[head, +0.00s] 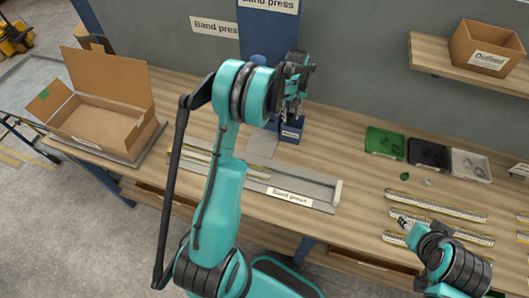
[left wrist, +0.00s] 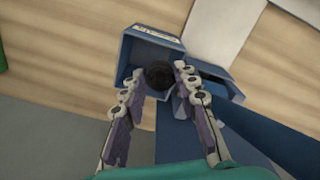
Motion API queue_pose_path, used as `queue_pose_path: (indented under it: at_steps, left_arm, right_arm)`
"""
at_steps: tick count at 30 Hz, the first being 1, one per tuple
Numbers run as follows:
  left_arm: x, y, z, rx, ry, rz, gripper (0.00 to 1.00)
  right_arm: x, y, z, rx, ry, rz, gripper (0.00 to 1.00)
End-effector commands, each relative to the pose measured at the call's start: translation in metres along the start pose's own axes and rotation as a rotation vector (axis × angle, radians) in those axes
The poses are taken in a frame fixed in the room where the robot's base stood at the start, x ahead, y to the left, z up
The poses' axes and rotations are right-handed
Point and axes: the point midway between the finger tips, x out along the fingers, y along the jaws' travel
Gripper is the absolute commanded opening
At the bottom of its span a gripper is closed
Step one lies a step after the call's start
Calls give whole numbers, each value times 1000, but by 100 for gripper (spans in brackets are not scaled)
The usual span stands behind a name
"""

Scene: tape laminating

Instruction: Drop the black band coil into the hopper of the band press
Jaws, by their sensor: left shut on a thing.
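The band press (head: 268,38) is a tall blue column at the back of the bench, with a small blue hopper box (head: 291,134) at its foot. In the left wrist view the hopper (left wrist: 134,50) is an open blue box with a white label on its rim. My left gripper (head: 291,112) points down above it. The black band coil (left wrist: 158,75) is a dark round piece between the fingertips of the left gripper (left wrist: 160,77), seen over the hopper opening. Its height above the hopper is unclear. My right gripper (head: 399,222) is low over the bench at right, its fingers too small to read.
Green (head: 385,142), black (head: 427,153) and grey (head: 470,163) trays stand at back right. A small green coil (head: 404,177) and grey coil (head: 427,181) lie before them. Several slotted strips (head: 436,207) lie nearby. An open cardboard box (head: 98,125) is at left.

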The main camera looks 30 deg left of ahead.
Motion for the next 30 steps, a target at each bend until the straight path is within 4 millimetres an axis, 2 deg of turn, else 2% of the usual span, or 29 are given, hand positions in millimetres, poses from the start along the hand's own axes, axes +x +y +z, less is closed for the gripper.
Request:
queue_pose_path:
  at_steps: [4,5,6,7,16,19,23,30]
  left_arm:
    - [-1,0,0,0,0,0,18]
    - [-1,0,0,0,0,0,37]
    - [-1,0,0,0,0,0,48]
    - [-1,0,0,0,0,0,54]
    - [-2,0,0,0,0,0,54]
    - [-9,0,0,0,0,0,54]
    - [-30,0,0,0,0,0,54]
    - [-83,0,0,0,0,0,54]
  right_arm:
    - [-1,0,-1,0,0,0,40]
    - [-1,0,-1,0,0,0,40]
    - [-1,0,-1,0,0,0,40]
    - [-1,0,-1,0,0,0,40]
    - [-1,0,0,0,0,0,40]
    - [-1,0,0,0,0,0,40]
    - [-1,0,0,0,0,0,40]
    - [-1,0,0,0,0,0,40]
